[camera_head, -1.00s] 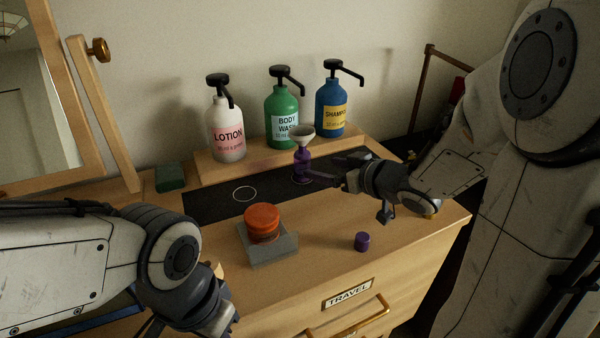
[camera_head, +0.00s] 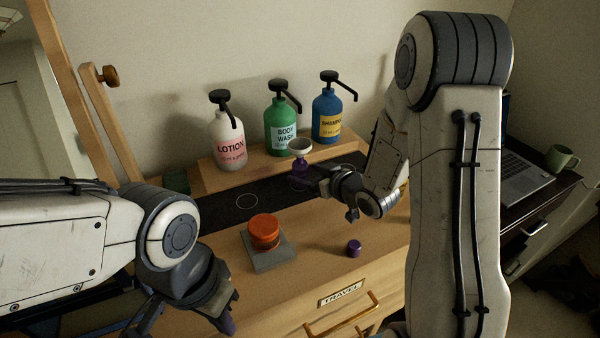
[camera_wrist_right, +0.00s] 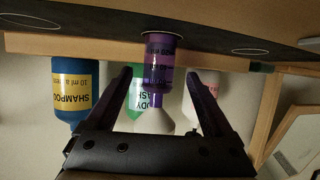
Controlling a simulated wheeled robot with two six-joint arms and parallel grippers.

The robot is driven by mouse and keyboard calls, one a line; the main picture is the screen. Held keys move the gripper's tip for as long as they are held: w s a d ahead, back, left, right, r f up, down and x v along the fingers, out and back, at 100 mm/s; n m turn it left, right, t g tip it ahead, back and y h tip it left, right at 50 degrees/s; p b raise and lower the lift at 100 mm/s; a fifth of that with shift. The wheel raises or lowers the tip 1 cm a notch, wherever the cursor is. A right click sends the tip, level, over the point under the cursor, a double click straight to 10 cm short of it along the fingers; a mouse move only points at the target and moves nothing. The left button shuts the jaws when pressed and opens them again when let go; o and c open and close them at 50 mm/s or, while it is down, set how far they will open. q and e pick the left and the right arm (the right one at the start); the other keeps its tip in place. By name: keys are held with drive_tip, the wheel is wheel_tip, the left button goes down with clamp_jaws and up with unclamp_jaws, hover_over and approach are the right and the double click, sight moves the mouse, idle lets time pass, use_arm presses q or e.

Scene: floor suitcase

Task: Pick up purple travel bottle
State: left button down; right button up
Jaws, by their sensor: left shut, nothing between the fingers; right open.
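The purple travel bottle (camera_head: 300,166) stands on the dark mat in front of the pump bottles, with a pale funnel (camera_head: 300,146) in its top. In the right wrist view, which is upside down, the bottle (camera_wrist_right: 159,72) shows with its base upward and the funnel below. My right gripper (camera_head: 318,180) is open and close to the bottle, with a finger on each side of it in the wrist view; I cannot tell whether they touch it. Its lower part is partly hidden in the head view. My left gripper (camera_head: 222,322) is shut and empty at the lower left.
Lotion (camera_head: 228,140), body wash (camera_head: 281,128) and shampoo (camera_head: 327,118) pump bottles stand on a wooden riser (camera_head: 212,182). An orange jar (camera_head: 264,230) sits on a grey block (camera_head: 272,262). A purple cap (camera_head: 354,248) lies near the front edge.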

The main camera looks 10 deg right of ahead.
sight(304, 172)
drive_tip(key=x, duration=0.3)
drive_tip(key=shift+w+f, duration=0.15)
drive_tip(key=shift+w, duration=0.15)
clamp_jaws()
